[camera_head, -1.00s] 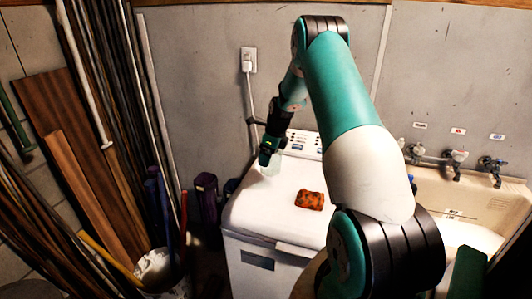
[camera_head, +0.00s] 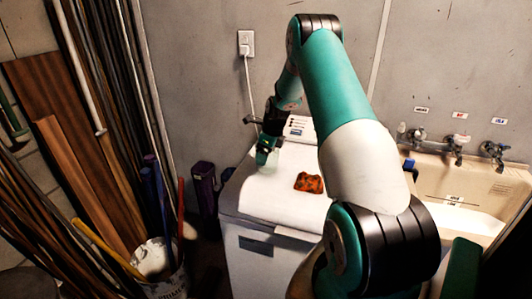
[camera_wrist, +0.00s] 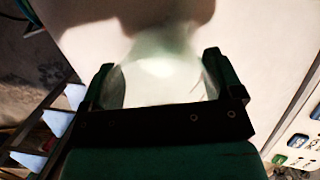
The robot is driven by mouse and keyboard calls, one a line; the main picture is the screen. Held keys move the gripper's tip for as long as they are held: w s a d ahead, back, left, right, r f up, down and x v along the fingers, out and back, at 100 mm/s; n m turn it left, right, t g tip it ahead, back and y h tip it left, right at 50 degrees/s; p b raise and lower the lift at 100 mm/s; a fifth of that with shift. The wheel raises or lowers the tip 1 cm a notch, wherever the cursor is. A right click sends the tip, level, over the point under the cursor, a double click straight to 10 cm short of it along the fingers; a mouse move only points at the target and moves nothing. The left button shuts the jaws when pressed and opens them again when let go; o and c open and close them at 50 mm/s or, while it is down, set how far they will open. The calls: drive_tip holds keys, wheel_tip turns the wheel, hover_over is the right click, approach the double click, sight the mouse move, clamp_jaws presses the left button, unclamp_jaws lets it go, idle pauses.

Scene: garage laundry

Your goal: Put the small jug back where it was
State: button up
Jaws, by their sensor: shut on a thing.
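The small jug (camera_head: 270,162) is pale, greenish and see-through. It is at the far left part of the white washing machine top (camera_head: 262,200) in the head view, under my gripper (camera_head: 266,148). In the wrist view the jug (camera_wrist: 165,65) fills the space between the two fingers of my gripper (camera_wrist: 168,82), which are shut on it. Its outline is blurred against the white surface. I cannot tell whether its base touches the machine top.
An orange and dark patterned cloth or sponge (camera_head: 309,183) lies on the machine top to the right of the jug. A sink with taps (camera_head: 455,148) stands at the right. Poles and a white bucket (camera_head: 158,262) stand at the left. The machine's front top is clear.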

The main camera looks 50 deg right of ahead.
drive_tip(key=shift+f+b, duration=0.3)
drive_tip(key=shift+f, duration=0.3)
drive_tip(key=o, duration=0.8)
